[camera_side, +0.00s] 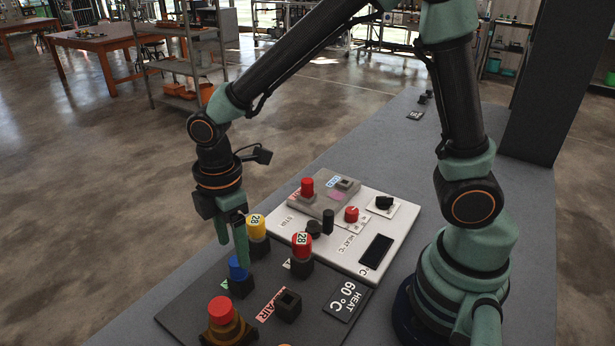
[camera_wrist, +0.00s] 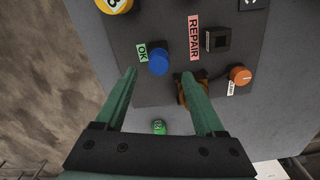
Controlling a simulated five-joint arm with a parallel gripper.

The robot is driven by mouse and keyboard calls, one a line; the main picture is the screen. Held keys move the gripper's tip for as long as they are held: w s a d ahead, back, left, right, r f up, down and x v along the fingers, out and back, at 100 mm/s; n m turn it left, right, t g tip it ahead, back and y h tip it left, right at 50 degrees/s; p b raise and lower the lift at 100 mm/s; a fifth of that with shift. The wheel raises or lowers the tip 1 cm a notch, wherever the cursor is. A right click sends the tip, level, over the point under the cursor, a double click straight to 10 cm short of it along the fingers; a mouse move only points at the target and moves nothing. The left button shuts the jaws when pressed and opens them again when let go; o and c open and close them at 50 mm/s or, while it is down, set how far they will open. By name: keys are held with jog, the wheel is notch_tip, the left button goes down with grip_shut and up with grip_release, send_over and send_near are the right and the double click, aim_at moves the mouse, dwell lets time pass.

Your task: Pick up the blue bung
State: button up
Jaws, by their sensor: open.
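The blue bung (camera_side: 237,268) stands in a small black socket (camera_side: 241,287) on the dark board. It also shows in the wrist view (camera_wrist: 158,62), beside a green OK label (camera_wrist: 142,53). My gripper (camera_side: 233,256) is open and points down close to the bung, with one finger partly over it in the side view. In the wrist view my gripper (camera_wrist: 159,76) has a fingertip on each side below the bung, and nothing is held. I cannot tell whether a finger touches the bung.
A yellow bung (camera_side: 257,226) and a red bung (camera_side: 302,243), both marked 28, stand close by. A red-topped brown piece (camera_side: 222,312) is in front. An empty socket (camera_side: 288,306) sits beside the REPAIR label (camera_wrist: 194,37). A white panel (camera_side: 350,243) lies behind.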

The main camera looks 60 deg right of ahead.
aim_at(236, 261)
notch_tip(236, 261, down, 5)
jog(key=shift+d+f, duration=0.1)
dwell(0.3)
grip_shut()
